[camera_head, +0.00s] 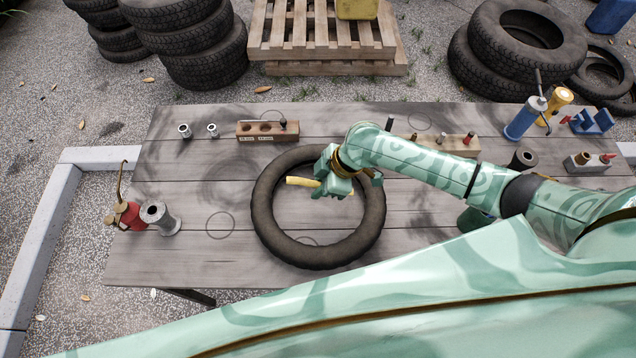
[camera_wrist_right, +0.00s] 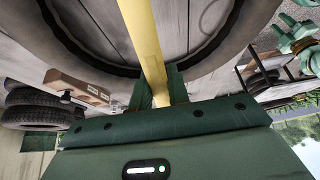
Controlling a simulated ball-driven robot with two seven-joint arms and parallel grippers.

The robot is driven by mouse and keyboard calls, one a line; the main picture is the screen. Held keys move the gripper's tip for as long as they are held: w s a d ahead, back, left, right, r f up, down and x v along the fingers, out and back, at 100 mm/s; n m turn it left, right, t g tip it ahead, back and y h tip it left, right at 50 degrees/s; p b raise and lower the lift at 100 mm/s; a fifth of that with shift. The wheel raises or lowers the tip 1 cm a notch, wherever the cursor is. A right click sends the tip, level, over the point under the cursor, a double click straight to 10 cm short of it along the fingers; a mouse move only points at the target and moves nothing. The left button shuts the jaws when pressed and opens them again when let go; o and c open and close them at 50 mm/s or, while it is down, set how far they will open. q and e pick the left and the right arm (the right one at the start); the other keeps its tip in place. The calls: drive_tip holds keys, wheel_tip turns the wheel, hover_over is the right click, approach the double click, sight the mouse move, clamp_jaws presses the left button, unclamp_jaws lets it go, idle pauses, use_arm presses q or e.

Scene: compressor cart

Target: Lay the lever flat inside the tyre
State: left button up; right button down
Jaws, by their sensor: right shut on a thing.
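The tyre (camera_head: 264,218) lies flat on the wooden table, a dark ring with bare boards showing in its opening. My right gripper (camera_head: 328,184) is over the tyre's opening, shut on the yellow lever (camera_head: 302,182). The lever's free end points left in the head view, within the ring's outline; the gripper hides part of the lever. In the right wrist view the lever (camera_wrist_right: 143,38) runs from between the fingers (camera_wrist_right: 160,92) toward the top edge, with the tyre (camera_wrist_right: 220,62) curving behind it. I cannot tell the lever's exact height above the boards.
A wooden block with holes (camera_head: 262,131) stands behind the tyre. A red oil can (camera_head: 128,215) and a grey metal spool (camera_head: 158,217) stand at the left. A blue bottle-like tool (camera_head: 525,120) and a blue vise (camera_head: 592,122) are at the right.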

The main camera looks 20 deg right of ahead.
wheel_tip(320, 180, down, 7)
drive_tip(key=b, duration=0.6)
drive_tip(key=shift+f, duration=0.7)
drive_tip(key=c, duration=1.3)
unclamp_jaws()
drive_tip(key=shift+a, duration=0.1)
drive_tip(key=shift+o, duration=0.2)
drive_tip(key=p+v, duration=0.4)
drive_tip(key=v, duration=1.2)
drive_tip(key=shift+r, duration=0.2)
